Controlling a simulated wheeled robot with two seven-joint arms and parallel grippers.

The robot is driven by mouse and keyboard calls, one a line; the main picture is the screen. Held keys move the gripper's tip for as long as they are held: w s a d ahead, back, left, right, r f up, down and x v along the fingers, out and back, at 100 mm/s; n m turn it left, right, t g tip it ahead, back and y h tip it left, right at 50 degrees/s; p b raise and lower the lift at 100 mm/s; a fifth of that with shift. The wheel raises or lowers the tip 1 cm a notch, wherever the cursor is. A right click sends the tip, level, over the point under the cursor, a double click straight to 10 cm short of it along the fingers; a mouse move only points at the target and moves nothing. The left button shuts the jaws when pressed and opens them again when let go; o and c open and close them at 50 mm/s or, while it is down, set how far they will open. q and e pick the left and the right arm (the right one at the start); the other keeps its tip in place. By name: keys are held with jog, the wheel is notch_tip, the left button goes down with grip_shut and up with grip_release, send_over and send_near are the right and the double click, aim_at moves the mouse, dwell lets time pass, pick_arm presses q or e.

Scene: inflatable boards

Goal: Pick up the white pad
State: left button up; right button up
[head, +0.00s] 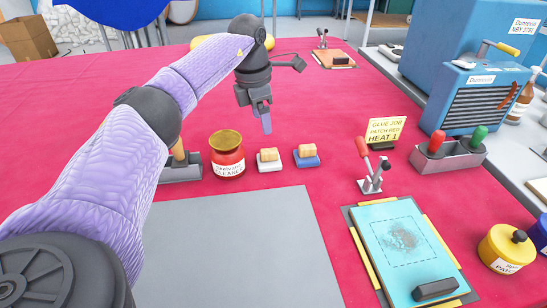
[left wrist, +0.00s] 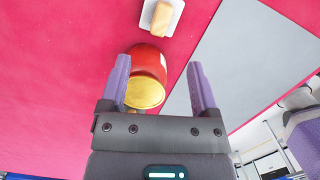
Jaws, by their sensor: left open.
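The white pad (head: 270,166), with a tan block on top, lies on the red cloth right of the red jar. It also shows at the top of the left wrist view (left wrist: 175,13), beyond the fingertips. My left gripper (head: 262,122) points down above and behind the white pad in the head view, apart from it. Its two purple fingers stand apart in the left wrist view (left wrist: 158,66), with nothing held between them. My right gripper is not in view.
A red jar (head: 227,160) with a gold lid stands close left of the pad. A blue pad (head: 306,161) lies close right. A grey mat (head: 235,245) lies in front. A lever clamp (head: 373,180) and yellow sign (head: 385,131) stand to the right.

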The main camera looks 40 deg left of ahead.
aim_at(269, 150)
pick_arm(q)
jog(key=shift+f, duration=0.55)
jog(key=f+b, duration=0.1)
jog(key=f, duration=0.2)
jog(key=f+b, duration=0.2)
jog(key=f, duration=0.1)
jog(key=w+d+f+b, duration=0.1)
jog(key=f, duration=0.1)
jog(key=shift+w+f+b, duration=0.1)
jog(key=shift+f+b, duration=0.2)
jog(key=shift+f, duration=0.25)
jog(key=shift+r, duration=0.2)
jog(key=c, duration=1.1)
grip_shut()
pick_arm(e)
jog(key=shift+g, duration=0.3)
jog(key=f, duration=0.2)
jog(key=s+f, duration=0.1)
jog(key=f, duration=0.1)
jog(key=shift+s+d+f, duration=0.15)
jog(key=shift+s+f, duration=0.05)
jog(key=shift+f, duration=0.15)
